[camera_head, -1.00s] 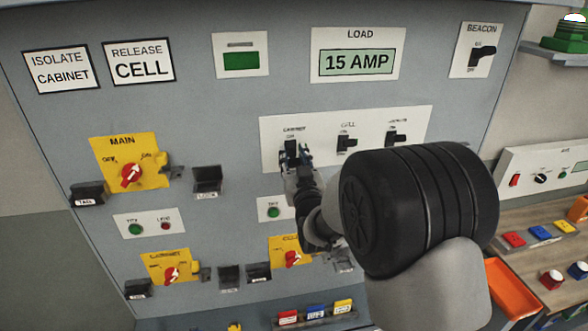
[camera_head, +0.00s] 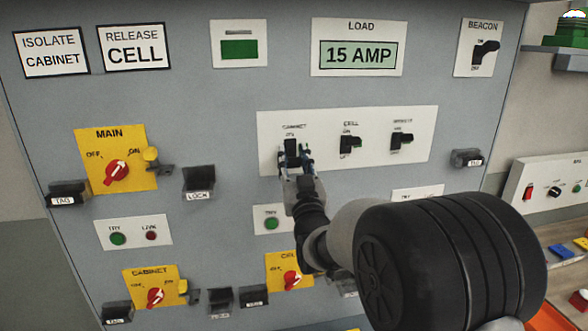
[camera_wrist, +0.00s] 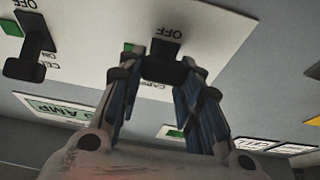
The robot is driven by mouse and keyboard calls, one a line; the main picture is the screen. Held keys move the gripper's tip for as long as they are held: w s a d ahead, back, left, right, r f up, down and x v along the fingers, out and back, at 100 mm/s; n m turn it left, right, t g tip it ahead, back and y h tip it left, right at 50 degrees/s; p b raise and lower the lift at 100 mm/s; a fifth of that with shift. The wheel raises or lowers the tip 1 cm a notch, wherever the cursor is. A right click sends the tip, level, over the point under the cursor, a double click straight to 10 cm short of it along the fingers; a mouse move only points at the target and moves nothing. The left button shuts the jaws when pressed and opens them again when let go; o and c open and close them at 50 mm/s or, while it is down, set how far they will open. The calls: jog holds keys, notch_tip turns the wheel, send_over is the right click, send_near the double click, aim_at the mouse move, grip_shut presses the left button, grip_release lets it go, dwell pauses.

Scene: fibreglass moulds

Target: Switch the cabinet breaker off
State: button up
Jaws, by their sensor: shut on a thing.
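The cabinet breaker (camera_head: 291,147) is the leftmost of three black switches on a white plate, under a CABINET label. My gripper (camera_head: 296,160) reaches it from below, with a finger on each side of its dark handle. In the wrist view the handle (camera_wrist: 163,68) sits between the two fingertips of my gripper (camera_wrist: 165,76). The lettering is upside down there. OFF shows beyond the handle, and the handle lies toward the CABINET label side. A bit of green shows beside the handle. The fingers hide part of the switch.
Two similar breakers, the cell one (camera_head: 350,144) and another (camera_head: 401,141), stand to the right on the plate (camera_head: 376,165). The load display (camera_head: 358,56) reads 15 AMP. Yellow rotary switches, MAIN (camera_head: 116,160) and CABINET (camera_head: 155,288), are at left. A tag holder (camera_head: 467,158) sticks out at right.

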jog(key=shift+f, duration=0.35)
jog(key=o, duration=0.9)
jog(key=shift+w+a, duration=0.1)
jog(key=shift+w, duration=0.2)
jog(key=shift+o, duration=0.8)
jog(key=shift+s+r, duration=0.1)
jog(key=shift+r, duration=0.05)
jog(key=v, duration=1.2)
jog(key=shift+r, duration=0.1)
